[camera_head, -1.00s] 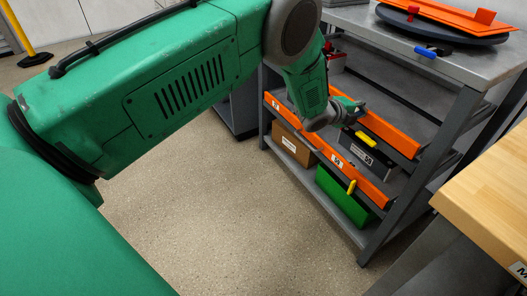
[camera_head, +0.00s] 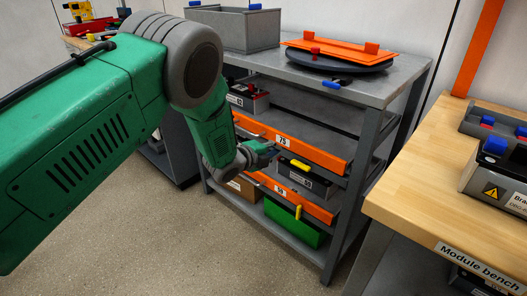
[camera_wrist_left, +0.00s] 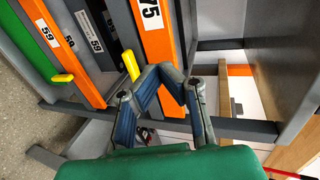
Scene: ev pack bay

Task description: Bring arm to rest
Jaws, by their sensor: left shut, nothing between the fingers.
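My green left arm (camera_head: 90,130) comes in from the left in the head view and bends down at its grey joint toward the shelving rack (camera_head: 300,78). My left gripper (camera_head: 274,150) is partly hidden behind its own wrist, in front of the upper orange beam labelled 75 (camera_head: 318,156). In the left wrist view the fingers of the left gripper (camera_wrist_left: 168,70) meet at the tips, with nothing between them. Beyond them that view shows the orange beam (camera_wrist_left: 153,45) and a yellow handle (camera_wrist_left: 130,65). My right gripper is in no view.
The rack's lower orange beam (camera_head: 312,211) has a yellow handle (camera_head: 298,212), with a green bin (camera_head: 290,226) below. A grey bin (camera_head: 235,30) and an orange plate (camera_head: 345,55) sit on top. A wooden module bench (camera_head: 430,185) stands right. Floor (camera_head: 150,240) left of the rack is clear.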

